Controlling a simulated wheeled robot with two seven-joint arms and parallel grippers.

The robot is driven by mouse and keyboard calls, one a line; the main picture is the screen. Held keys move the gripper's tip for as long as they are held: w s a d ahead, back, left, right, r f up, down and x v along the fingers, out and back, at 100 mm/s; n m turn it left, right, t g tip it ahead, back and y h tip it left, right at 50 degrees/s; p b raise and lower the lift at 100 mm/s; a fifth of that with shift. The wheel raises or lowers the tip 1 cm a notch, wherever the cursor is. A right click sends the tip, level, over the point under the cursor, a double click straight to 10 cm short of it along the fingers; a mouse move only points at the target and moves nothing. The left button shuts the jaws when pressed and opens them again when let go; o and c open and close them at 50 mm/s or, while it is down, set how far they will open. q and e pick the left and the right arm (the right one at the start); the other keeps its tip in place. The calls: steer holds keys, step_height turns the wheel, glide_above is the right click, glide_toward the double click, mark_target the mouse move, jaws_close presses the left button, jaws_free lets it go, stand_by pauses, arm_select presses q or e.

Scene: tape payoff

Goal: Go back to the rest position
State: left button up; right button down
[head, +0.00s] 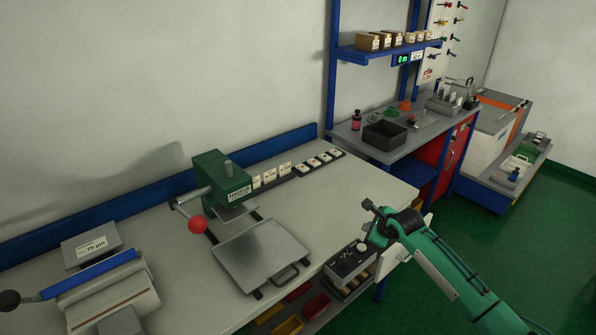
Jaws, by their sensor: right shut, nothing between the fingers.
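My right gripper (369,207) is at the end of my green arm, which comes in from the lower right. It is above the right front edge of the near workbench (345,190). It is shut, and I see nothing held in it. Its fingertips are small and dark, apart from the things on the bench top. My left gripper and left arm are outside the head view.
A green press (222,178) with a red-knobbed lever stands on the bench behind a grey plate (262,255). A small grey box (350,260) is just below my gripper. A blue-handled device (105,285) is at left. Green floor (470,235) is clear at right.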

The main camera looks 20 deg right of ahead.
steer(key=s+a+f+n+g, duration=0.1)
steer(key=s+a+f+n, duration=0.3)
steer(key=s+a+n, duration=0.4)
steer(key=s+a+f+n+g, duration=0.2)
steer(key=s+a+f+n, duration=0.25)
steer(key=s+a, duration=0.35)
steer(key=s+a+r+n+g, duration=0.1)
steer(key=s+a+r+n, duration=0.15)
steer(key=s+n, duration=0.75)
steer(key=s+a+r+n+g, duration=0.1)
steer(key=s+r+n+g, duration=0.3)
steer(key=s, duration=1)
step_height(320, 180, down, 32)
steer(key=s+n+t, duration=0.1)
steer(key=n, duration=0.1)
steer(key=s+d+f+g, duration=0.1)
steer(key=s+d+f, duration=0.2)
steer(key=s+f, duration=1.6)
steer(key=shift+f+h, duration=0.3)
steer(key=shift+f, duration=0.15)
